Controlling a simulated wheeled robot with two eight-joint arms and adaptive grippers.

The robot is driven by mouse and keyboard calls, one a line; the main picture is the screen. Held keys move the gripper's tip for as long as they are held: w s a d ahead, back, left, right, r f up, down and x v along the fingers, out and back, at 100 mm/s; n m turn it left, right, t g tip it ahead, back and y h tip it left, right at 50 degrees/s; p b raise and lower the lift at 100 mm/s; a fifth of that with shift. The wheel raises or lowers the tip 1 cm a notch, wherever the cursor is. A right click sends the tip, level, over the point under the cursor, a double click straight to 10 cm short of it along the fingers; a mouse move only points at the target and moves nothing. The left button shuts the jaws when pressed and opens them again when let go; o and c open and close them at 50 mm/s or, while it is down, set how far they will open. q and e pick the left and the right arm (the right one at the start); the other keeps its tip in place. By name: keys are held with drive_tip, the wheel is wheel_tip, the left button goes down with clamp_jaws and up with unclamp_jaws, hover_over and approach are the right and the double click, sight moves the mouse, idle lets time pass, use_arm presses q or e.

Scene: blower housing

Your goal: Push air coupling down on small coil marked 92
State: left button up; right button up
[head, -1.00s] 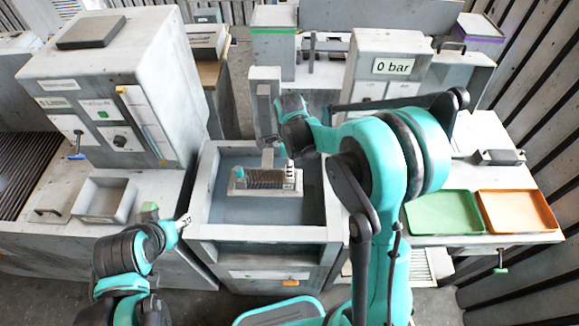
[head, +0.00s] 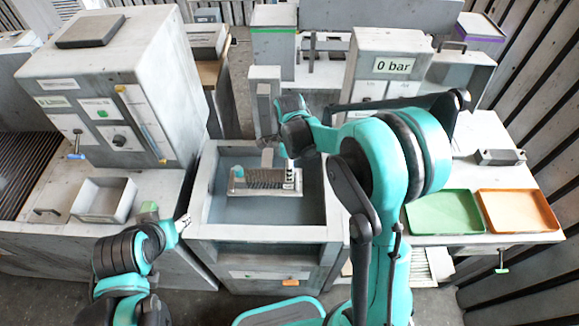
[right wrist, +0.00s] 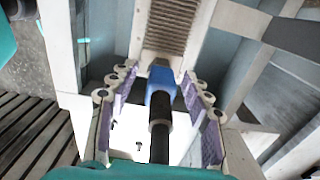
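The small coil, a finned metal block (head: 262,178), lies in the grey basin (head: 335,215) in the head view. Its ribbed top shows at the upper middle of the right wrist view (right wrist: 173,25). I cannot read a 92 on it. The air coupling (right wrist: 160,85), blue with a black stem, stands at the coil's near end in the right wrist view. My right gripper (right wrist: 159,78) has its purple-padded fingers either side of the coupling, with visible gaps, so it is open around it. Whether the coupling is fully seated is unclear. My left gripper (head: 185,222) is beside the basin's left front corner, apparently empty.
A grey post (head: 265,105) stands behind the basin. A gauge box reading 0 bar (head: 394,66) is behind my right arm. Green (head: 438,228) and orange (head: 548,226) trays lie on the right bench. A grey open box (head: 130,208) sits at left.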

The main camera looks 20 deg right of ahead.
wheel_tip(320, 180, up, 12)
drive_tip(key=shift+r, duration=0.1)
idle(0.5)
idle(0.4)
